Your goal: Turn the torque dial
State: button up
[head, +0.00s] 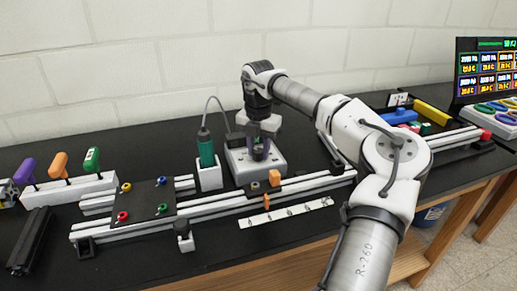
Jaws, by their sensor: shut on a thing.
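The grey torque controller box (240,170) stands on the black bench behind the extrusion rails, near the middle of the head view. My gripper (260,150) points down over the box top, with its dark fingers low at the box. It is shut on the torque dial, which is mostly hidden between the fingers. The dial's markings and angle are not readable. A green electric screwdriver (206,150) stands upright in a white holder (209,177) just left of the box, with a cable rising from it.
A black plate (145,200) with coloured knobs lies left. Purple, orange and green-handled tools (60,165) stand in a white rack at far left. A monitor (486,75) stands at far right.

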aim_at(259, 150)
jog(key=o, duration=1)
notch_tip(259, 150, up, 14)
jog(key=shift+f+b, duration=0.1)
jog(key=shift+b, duration=0.65)
